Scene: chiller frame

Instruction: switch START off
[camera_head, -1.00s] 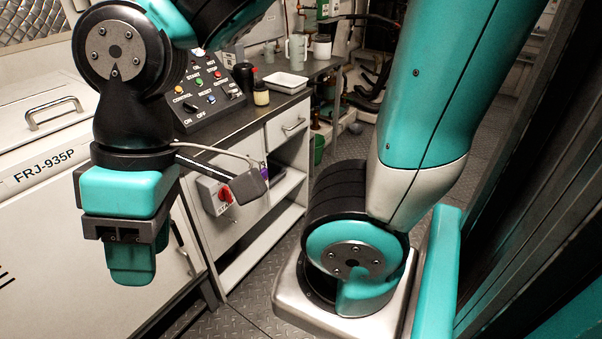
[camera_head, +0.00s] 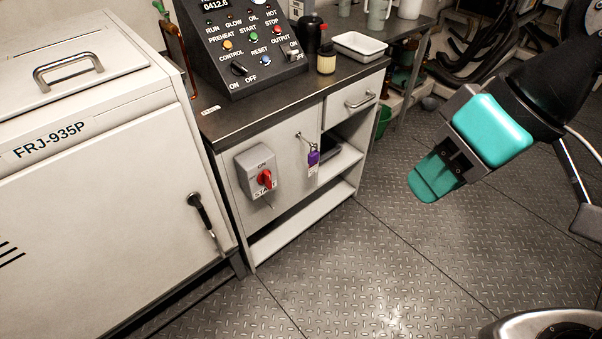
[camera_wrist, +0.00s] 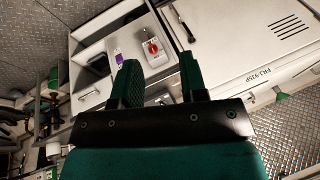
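The START switch is a grey box (camera_head: 252,168) with a red rotary knob (camera_head: 264,180) on the front of the desk cabinet. ON is printed above the knob, and the START label below is partly covered by it. The knob looks roughly upright, but its exact setting is hard to read. The wrist view also shows the box (camera_wrist: 142,54) and the red knob (camera_wrist: 153,47), beyond my fingers. My gripper (camera_head: 432,178) hangs in the air to the right of the cabinet, well apart from the switch. In the wrist view its two fingers (camera_wrist: 158,64) are spread with nothing between them.
A key with a purple tag (camera_head: 313,157) hangs on the cabinet right of the switch. A control panel (camera_head: 250,45), a bottle (camera_head: 326,60) and a white tray (camera_head: 360,45) stand on the desk. The white FRJ-935P unit (camera_head: 95,190) is at left. The floor (camera_head: 350,270) is clear.

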